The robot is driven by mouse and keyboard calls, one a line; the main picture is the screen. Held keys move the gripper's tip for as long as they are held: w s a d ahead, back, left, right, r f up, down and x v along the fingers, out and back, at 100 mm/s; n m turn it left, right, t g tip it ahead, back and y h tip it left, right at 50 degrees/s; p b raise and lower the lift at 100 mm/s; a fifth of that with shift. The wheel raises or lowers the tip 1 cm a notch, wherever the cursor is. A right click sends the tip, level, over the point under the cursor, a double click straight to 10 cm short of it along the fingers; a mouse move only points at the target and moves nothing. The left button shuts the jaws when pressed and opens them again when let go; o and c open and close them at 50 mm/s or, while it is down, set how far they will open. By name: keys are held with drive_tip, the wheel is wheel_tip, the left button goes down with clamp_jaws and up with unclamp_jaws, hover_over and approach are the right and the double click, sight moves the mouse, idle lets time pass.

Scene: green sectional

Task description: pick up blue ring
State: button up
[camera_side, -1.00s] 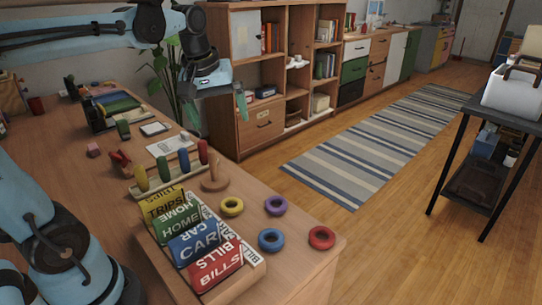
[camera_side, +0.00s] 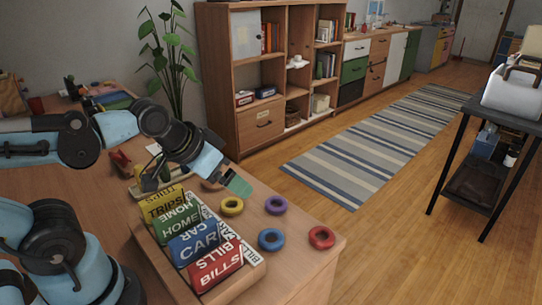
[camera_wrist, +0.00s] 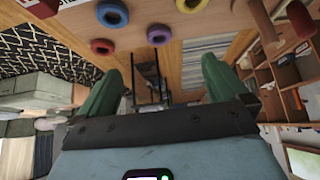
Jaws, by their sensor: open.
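The blue ring (camera_side: 271,239) lies flat on the wooden desk near its front right corner. My gripper (camera_side: 238,185) is in the air above the desk, up and to the left of the blue ring in the side view. In the wrist view my gripper (camera_wrist: 160,82) has its two green fingers wide apart with nothing between them.
Close to the blue ring lie a red ring (camera_side: 321,238), a purple ring (camera_side: 276,205) and a yellow ring (camera_side: 232,206). A box of label cards (camera_side: 200,238) stands left of them. A wooden peg stand (camera_side: 211,185) is partly hidden behind my gripper.

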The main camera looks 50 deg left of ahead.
drive_tip(key=shift+c, duration=1)
drive_tip(key=n+g, duration=0.6)
drive_tip(key=g, duration=0.1)
hover_over(271, 232)
drive_tip(key=s+d, duration=0.2)
drive_tip(key=f, duration=0.1)
drive_tip(key=shift+n, duration=0.3)
drive_tip(key=f, duration=0.7)
drive_tip(key=shift+w+f, duration=0.1)
drive_tip(key=shift+w, duration=0.2)
drive_tip(key=shift+w+a+f, duration=0.1)
drive_tip(key=shift+a+f, duration=0.15)
drive_tip(key=shift+f, duration=0.7)
drive_tip(key=shift+w+a+f, duration=0.1)
drive_tip(key=shift+a+f, duration=0.1)
drive_tip(key=shift+f, duration=1.5)
drive_tip(key=c, duration=1.1)
